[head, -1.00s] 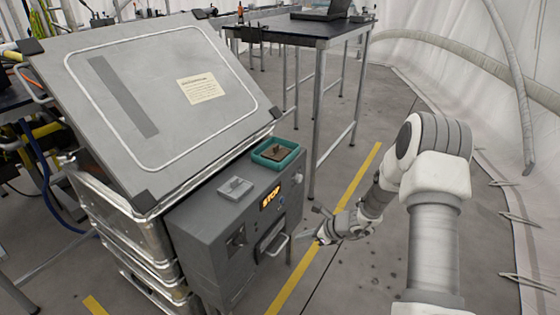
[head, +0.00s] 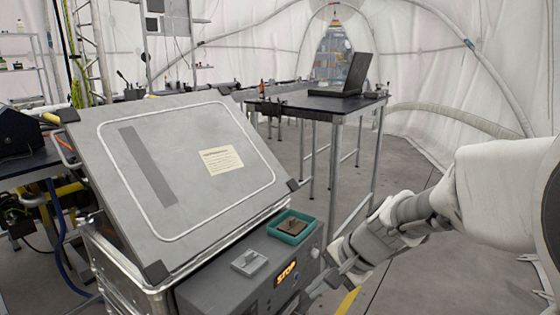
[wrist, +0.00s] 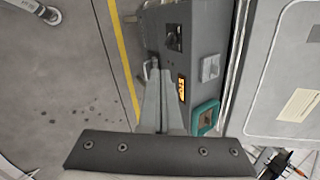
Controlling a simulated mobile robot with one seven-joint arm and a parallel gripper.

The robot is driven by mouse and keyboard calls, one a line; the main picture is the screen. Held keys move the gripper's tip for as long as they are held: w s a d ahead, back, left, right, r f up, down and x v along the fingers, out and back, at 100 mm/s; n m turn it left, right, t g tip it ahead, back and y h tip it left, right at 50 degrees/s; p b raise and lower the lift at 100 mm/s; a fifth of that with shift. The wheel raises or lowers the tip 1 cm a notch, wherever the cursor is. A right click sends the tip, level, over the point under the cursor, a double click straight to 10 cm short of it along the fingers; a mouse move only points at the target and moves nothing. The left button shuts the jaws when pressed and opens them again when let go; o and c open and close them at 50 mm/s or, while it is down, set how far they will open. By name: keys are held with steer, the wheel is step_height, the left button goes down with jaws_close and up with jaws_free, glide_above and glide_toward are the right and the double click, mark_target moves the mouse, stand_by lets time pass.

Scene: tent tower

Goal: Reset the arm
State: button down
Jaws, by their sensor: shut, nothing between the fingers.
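My gripper (head: 313,285) is low at the right front of the grey control box (head: 225,292) in the head view, with its fingers pointing down and left. In the wrist view the two fingers (wrist: 154,75) come together at their tips, shut and holding nothing. They overlap the front of the box in that view; whether they touch it I cannot tell. My arm reaches in from the right edge of the head view.
The box carries a lit STOP display (head: 286,273), a grey switch plate (head: 249,262) and a teal tray (head: 291,227). A large tilted grey lid (head: 240,190) stands behind it. A table with a laptop (head: 345,80) is further back. Floor to the right is open.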

steer(key=s+d+r+n+t+h, duration=0.1)
steer(key=s+d+r+n+h, duration=0.3)
steer(key=s, duration=0.4)
steer(key=s+d+r+n+t+h, duration=0.15)
steer(key=s+r+n, duration=0.3)
steer(key=s, duration=0.45)
step_height(320, 180, up, 20)
steer(key=d+p, duration=0.1)
steer(key=p, duration=1.9)
steer(key=shift+s+f+n, duration=0.15)
steer(key=shift+n, duration=0.2)
steer(key=shift+d, duration=0.1)
